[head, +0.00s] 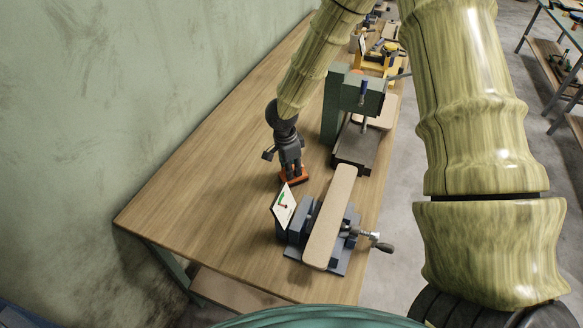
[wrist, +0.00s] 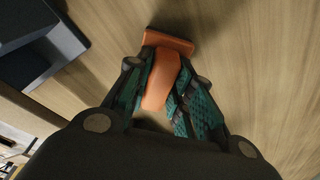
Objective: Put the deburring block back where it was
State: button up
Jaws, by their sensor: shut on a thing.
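The deburring block (wrist: 161,82) is orange, with a wider bar at one end and a tapered body. In the wrist view my gripper (wrist: 163,88) is shut on its body, with the dark green finger pads on both sides. In the head view my gripper (head: 291,168) points down over the bench, and the orange block (head: 297,179) shows at its fingertips, at or just above the wood. I cannot tell whether the block touches the bench. Part of the block is hidden by the fingers.
A vise (head: 296,236) clamps a long pale board (head: 330,218) just in front of my gripper, with a small picture card (head: 284,206) beside it. A green press machine (head: 333,104) stands behind to the right. The wooden bench (head: 205,188) is clear on the left.

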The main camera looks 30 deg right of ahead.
jog(key=shift+f, duration=0.3)
jog(key=shift+f, duration=0.15)
jog(key=o, duration=1)
jog(key=shift+c, duration=0.2)
notch_tip(320, 180, up, 12)
jog(key=a+b, duration=0.1)
jog(key=b, duration=0.2)
jog(key=shift+a, duration=0.2)
jog(key=shift+s, duration=0.1)
